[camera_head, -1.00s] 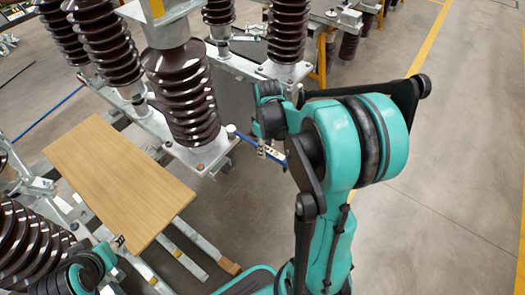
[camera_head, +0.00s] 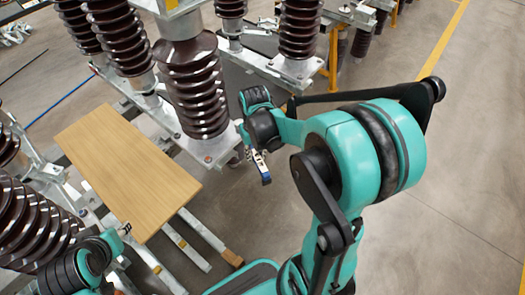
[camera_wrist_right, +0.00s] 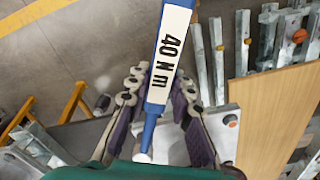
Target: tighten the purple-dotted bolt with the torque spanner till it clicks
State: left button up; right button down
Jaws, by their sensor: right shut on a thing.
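The spanner is beside the metal base plate (camera_head: 218,150) of the near brown insulator, apart from the plate's front bolt (camera_head: 207,158). No purple dot can be made out on any bolt. My left gripper (camera_head: 122,231) is at the lower left, mostly hidden, its jaws unclear.
A wooden board (camera_head: 130,170) lies on the frame at left; it also shows in the wrist view (camera_wrist_right: 270,115). Brown ribbed insulators (camera_head: 190,85) rise close to my right arm. Metal rails (camera_head: 205,235) stick out below. The floor to the right is clear.

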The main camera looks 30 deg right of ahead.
notch_tip(320, 180, up, 7)
jog(key=a+m+p, duration=0.1)
jog(key=p, duration=0.4)
jog(key=shift+w+a+p, duration=0.15)
jog(key=shift+a+p, duration=0.05)
jog(key=shift+p, duration=0.15)
dwell(0.5)
